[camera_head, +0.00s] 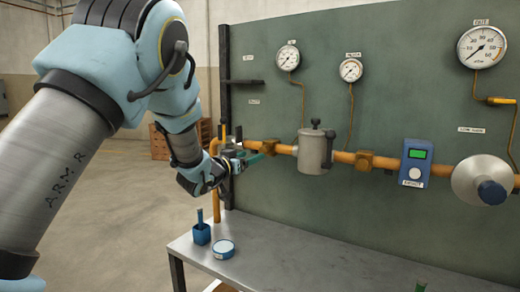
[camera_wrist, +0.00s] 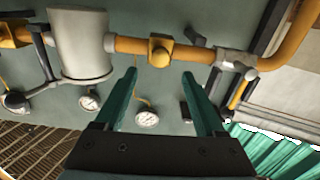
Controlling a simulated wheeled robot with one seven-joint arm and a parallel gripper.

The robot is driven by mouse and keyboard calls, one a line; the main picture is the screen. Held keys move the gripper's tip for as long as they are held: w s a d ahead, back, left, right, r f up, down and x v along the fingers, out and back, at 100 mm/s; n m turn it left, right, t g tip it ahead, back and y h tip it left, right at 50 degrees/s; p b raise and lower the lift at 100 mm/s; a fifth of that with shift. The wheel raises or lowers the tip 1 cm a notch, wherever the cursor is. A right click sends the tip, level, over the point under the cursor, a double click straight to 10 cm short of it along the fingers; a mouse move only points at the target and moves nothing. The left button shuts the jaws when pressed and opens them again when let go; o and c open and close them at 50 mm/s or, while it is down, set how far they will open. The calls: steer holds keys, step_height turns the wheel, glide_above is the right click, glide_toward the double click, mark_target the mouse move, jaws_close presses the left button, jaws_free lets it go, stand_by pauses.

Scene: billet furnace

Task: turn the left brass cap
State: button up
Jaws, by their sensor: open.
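The left brass cap (camera_head: 270,146) sits on a brass block on the copper pipe, left of the grey canister. In the wrist view the cap (camera_wrist: 160,56) faces me, just beyond the fingertips and between their lines. My gripper (camera_head: 257,158) is open and empty, its green fingers (camera_wrist: 159,76) on either side of the cap's line. I see no finger touching the cap. In the head view the fingers partly cover the area near the cap, and the remaining gap is hard to judge. A second brass fitting (camera_head: 365,160) is right of the canister.
The grey canister (camera_head: 316,152) with a dark handle stands close right of the cap. A black lever (camera_wrist: 222,84) and pipe elbow (camera_wrist: 243,62) are on its other side. Gauges (camera_head: 288,57) hang above on the green panel.

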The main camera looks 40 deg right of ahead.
mark_target(262, 151)
steer(key=p+x, duration=0.3)
steer(key=x, duration=0.5)
steer(key=shift+d, duration=0.2)
jaws_close()
